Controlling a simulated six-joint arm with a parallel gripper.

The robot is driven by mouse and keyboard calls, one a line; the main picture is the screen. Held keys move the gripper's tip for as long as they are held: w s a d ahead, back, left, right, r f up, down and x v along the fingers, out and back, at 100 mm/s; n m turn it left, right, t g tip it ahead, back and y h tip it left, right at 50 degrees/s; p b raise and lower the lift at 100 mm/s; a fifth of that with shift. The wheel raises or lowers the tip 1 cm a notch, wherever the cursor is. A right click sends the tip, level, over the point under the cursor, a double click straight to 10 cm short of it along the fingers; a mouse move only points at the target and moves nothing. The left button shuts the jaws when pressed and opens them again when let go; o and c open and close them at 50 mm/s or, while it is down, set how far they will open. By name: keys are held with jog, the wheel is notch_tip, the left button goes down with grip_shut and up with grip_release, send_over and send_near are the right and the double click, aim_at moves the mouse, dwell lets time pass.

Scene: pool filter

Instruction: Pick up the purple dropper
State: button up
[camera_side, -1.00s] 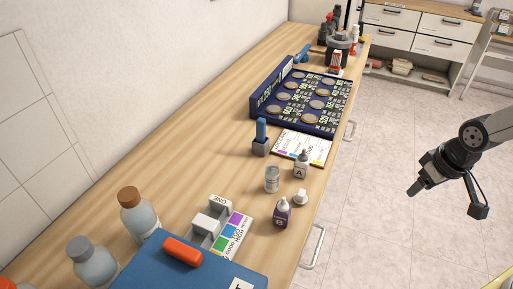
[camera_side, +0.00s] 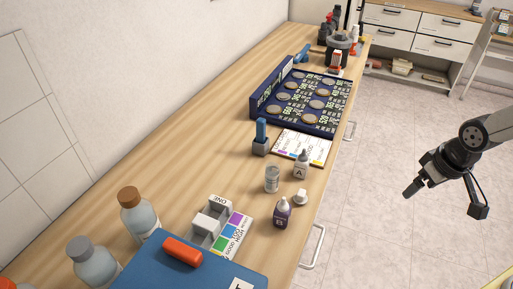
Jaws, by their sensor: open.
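The purple dropper (camera_side: 282,214) is a small bottle with a pale tip and a white mark on its front. It stands upright on the wooden bench (camera_side: 190,162) near the front edge. My gripper (camera_side: 411,192) is open and empty. It hangs over the floor to the right of the bench, well apart from the dropper.
A dark tray (camera_side: 310,101) sits farther back.

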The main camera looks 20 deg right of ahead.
aim_at(290, 212)
jog(key=w+a+f+n+t+y, duration=0.2)
jog(key=w+a+f+n+t, duration=0.4)
jog(key=w, duration=0.3)
jog(key=a+f+n+y, duration=0.1)
jog(key=a+y, duration=0.1)
jog(key=a, duration=0.3)
jog(key=a+f+n+y, duration=0.1)
jog(key=a+y, duration=0.2)
jog(key=a, duration=0.1)
jog(key=a+f+n+y, duration=0.1)
jog(key=a+f+y, duration=0.1)
jog(key=a, duration=0.3)
jog(key=shift+s+a+n+y, duration=0.3)
jog(key=shift+s+n+y, duration=0.1)
jog(key=shift+y, duration=0.2)
jog(key=shift+w+a, duration=0.1)
jog(key=shift+x, duration=1.15)
